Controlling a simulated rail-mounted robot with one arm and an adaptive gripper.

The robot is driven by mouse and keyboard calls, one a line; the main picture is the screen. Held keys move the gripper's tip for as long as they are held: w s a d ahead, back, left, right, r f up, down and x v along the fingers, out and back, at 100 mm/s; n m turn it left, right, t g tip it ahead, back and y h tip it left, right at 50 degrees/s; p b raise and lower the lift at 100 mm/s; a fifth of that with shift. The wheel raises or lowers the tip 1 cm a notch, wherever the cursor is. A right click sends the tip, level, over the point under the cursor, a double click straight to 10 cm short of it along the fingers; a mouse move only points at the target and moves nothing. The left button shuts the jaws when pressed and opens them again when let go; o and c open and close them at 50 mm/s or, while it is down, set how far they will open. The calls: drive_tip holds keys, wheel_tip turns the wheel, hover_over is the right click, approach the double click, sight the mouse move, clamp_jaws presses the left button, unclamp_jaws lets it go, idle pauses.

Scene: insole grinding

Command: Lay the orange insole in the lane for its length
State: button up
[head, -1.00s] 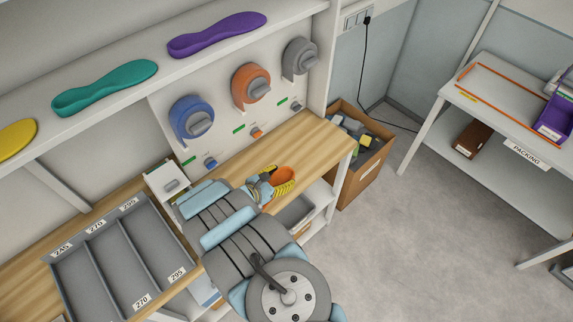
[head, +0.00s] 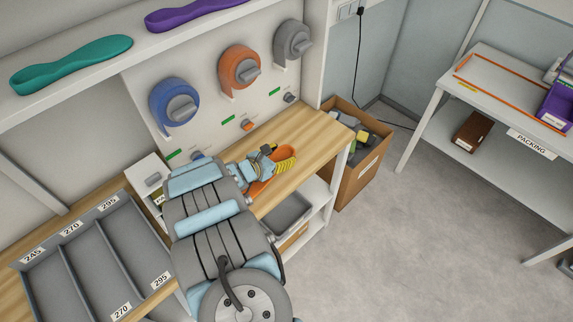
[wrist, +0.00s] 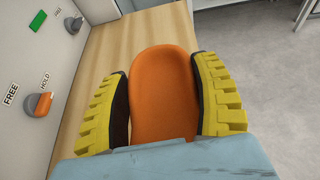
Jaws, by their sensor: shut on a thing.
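The orange insole (wrist: 163,85) lies between the two yellow ribbed fingers of my gripper (wrist: 163,100) in the wrist view. My gripper is shut on it, over the wooden bench. In the head view the orange insole (head: 258,187) shows partly beside my gripper (head: 283,165), and my arm hides some of it. The grey lane tray (head: 50,278) stands at the lower left, with lanes marked 245, 270 and 295. The lanes in view look empty; my arm covers part of the right side.
Blue, orange and grey grinder units (head: 239,68) line the wall panel behind the wooden bench (head: 325,128). Teal (head: 70,65) and purple (head: 190,14) insoles lie on the upper shelf. A cardboard box (head: 368,170) stands at the bench's right end. A packing table (head: 500,85) stands farther right.

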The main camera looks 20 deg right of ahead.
drive_tip(key=shift+w+d+f+b, duration=0.3)
drive_tip(key=shift+w+f+b, duration=0.25)
drive_tip(key=shift+b, duration=0.4)
drive_tip(key=f+b, duration=0.1)
drive_tip(key=b, duration=0.1)
drive_tip(key=w+d+f+b, duration=0.1)
drive_tip(key=b, duration=0.1)
drive_tip(key=shift+w, duration=0.1)
drive_tip(key=shift+w+d+f+b, duration=0.45)
drive_tip(key=shift+w+f, duration=0.2)
drive_tip(key=shift+f, duration=0.1)
drive_tip(key=shift+w+d+f+b, duration=0.3)
drive_tip(key=shift+w+f+b, duration=0.1)
drive_tip(key=shift+w+f, duration=0.25)
drive_tip(key=shift+f, duration=0.1)
drive_tip(key=shift+w+f, duration=0.1)
drive_tip(key=shift+d+f+b, duration=0.1)
drive_tip(key=shift+f+b, duration=0.35)
drive_tip(key=shift+f, duration=1.15)
